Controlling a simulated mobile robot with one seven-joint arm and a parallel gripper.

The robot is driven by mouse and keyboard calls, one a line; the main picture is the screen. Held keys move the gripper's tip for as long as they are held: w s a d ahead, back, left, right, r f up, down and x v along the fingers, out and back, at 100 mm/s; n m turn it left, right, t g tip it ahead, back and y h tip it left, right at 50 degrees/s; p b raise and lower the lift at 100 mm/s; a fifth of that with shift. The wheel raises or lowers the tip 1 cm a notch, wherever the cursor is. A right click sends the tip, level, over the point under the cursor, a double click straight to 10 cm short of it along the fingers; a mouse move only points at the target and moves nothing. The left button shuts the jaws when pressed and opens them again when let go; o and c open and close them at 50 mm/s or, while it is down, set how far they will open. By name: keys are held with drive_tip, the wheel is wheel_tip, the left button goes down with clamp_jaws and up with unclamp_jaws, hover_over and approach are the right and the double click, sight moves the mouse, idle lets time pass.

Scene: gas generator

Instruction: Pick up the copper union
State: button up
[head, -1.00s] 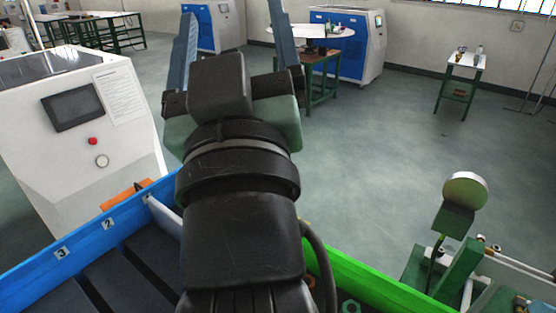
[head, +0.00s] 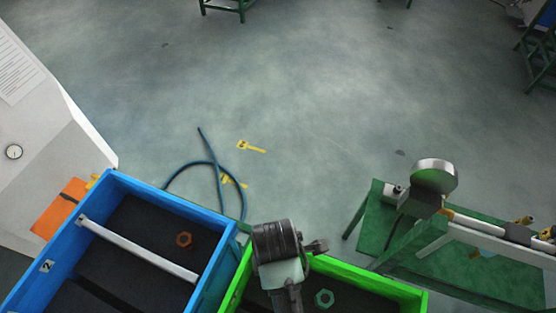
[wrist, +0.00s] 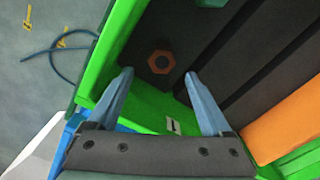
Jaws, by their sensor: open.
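A copper-brown hexagonal ring, which looks like the copper union (wrist: 161,62), lies flat on the dark floor of the green bin (wrist: 116,45) in the wrist view. My gripper (wrist: 159,74) is open and empty, its blue-grey fingertips either side of the ring in the picture. I cannot tell how high they are above it. In the head view my gripper (head: 284,284) points down over the green bin (head: 372,280) and hides that spot. A similar copper-brown ring (head: 184,239) lies in the blue bin (head: 30,278).
A green hex ring (head: 324,298) lies in the green bin, right of my gripper. Bin walls and dividers stand close by. A green stand with a round metal head (head: 435,174) is at right. A blue hose (head: 212,165) lies on the open floor.

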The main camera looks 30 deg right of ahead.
wheel_tip(320, 180, down, 3)
drive_tip(key=shift+r, duration=0.15)
drive_tip(key=f, duration=0.2)
drive_tip(key=f+p, duration=0.1)
drive_tip(key=f, duration=0.1)
drive_tip(key=shift+s+d, duration=0.35)
drive_tip(key=shift+f, duration=0.55)
drive_tip(key=shift+w, duration=0.1)
clamp_jaws()
